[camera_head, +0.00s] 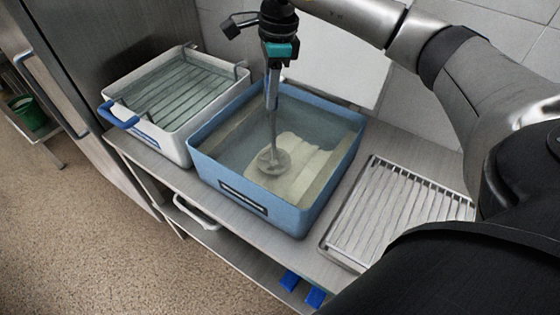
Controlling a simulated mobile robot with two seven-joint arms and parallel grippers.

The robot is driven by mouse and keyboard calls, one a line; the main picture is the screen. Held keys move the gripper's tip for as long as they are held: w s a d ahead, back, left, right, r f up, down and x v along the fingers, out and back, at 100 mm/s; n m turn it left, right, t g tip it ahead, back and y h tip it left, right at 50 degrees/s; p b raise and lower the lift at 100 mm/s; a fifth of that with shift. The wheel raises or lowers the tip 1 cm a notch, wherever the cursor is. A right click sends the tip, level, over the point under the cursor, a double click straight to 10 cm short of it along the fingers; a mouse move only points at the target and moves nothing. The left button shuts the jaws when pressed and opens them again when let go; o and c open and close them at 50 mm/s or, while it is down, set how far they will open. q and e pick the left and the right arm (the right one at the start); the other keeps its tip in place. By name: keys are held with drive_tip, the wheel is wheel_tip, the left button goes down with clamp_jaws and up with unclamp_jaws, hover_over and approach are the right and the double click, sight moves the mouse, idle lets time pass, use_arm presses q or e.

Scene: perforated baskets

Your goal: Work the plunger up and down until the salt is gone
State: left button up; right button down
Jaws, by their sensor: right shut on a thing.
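A metal plunger (271,118) stands upright in a blue tub (293,222) of liquid, its round disc (273,160) low in the tub. Pale salt (305,165) lies in the tub, mostly to the right of the disc and in front of it. My right gripper (276,48) is shut on the top of the plunger shaft, above the tub's back part; its fingertips are small and partly dark. My left gripper is not in the picture.
A white tub (174,144) with a wire basket (172,92) and blue handle stands left of the blue tub. A metal drain rack (395,213) lies on the counter to the right. A white board leans behind. A green bucket (28,113) stands far left.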

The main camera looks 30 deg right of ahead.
drive_tip(key=shift+r+p, duration=0.95)
drive_tip(key=shift+r, duration=0.65)
drive_tip(key=shift+f+b, duration=2.05)
drive_tip(key=shift+f, duration=0.8)
drive_tip(key=shift+r+p, duration=2.2)
drive_tip(key=shift+r, duration=0.65)
drive_tip(key=shift+f+b, duration=2)
drive_tip(key=shift+f, duration=0.85)
drive_tip(key=shift+r+p, duration=0.3)
drive_tip(key=shift+r, duration=0.15)
drive_tip(key=shift+r+p, duration=1.75)
drive_tip(key=shift+r, duration=0.6)
drive_tip(key=shift+r+p, duration=1.95)
drive_tip(key=shift+r, duration=0.7)
